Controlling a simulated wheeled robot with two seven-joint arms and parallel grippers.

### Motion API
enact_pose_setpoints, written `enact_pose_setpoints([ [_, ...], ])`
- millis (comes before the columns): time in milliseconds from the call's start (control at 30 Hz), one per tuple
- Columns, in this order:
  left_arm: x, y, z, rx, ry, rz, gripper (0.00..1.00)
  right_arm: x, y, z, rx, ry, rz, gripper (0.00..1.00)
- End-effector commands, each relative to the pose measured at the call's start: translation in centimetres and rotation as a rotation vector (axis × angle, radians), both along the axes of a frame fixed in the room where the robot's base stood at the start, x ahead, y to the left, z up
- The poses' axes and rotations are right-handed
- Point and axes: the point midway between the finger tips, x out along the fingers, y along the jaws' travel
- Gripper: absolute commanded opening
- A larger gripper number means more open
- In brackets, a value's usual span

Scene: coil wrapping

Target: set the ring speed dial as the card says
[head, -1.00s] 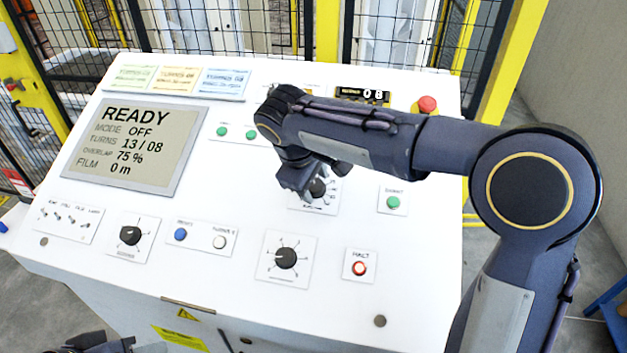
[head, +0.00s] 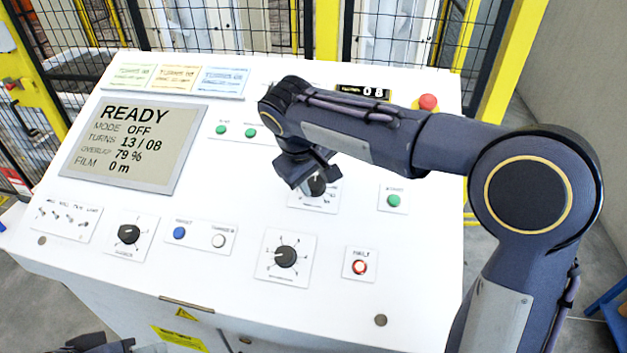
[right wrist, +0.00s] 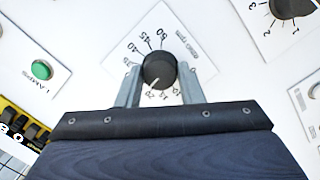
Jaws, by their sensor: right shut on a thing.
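The ring speed dial is a black knob (right wrist: 159,69) on a white plate with a number scale; it also shows partly behind my gripper in the head view (head: 317,187). Its white pointer is by the low numbers, near what looks like 20. My right gripper (right wrist: 159,86) is shut on this knob, one finger on each side. Three cards, green (head: 131,76), yellow (head: 177,78) and blue (head: 222,81), lie at the panel's top left; their small print is too blurred to read surely. A dark part of my left arm shows at the bottom left.
The screen (head: 133,146) reads READY, mode OFF, turns 13 / 08, overlap 79 %, film 0 m. Two other black dials (head: 129,234) (head: 285,257), a red-ringed button (head: 359,267) and a red mushroom button (head: 428,102) are on the panel.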

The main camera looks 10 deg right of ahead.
Motion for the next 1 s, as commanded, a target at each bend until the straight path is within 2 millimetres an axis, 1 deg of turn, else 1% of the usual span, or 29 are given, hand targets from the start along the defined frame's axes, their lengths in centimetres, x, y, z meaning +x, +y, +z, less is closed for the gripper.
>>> enact_pose_setpoints([
  [700, 0.0, 0.0, -2.1, 0.0, 0.0, 0.0, 0.36, 0.1, -0.2, 0.0, 0.258, -0.109, -0.619, 0.11],
  [1000, 0.0, 0.0, -2.8, 0.0, 0.0, 0.0, 0.36, 0.0, -0.2, 0.0, 0.345, -0.145, -0.829, 0.11],
])
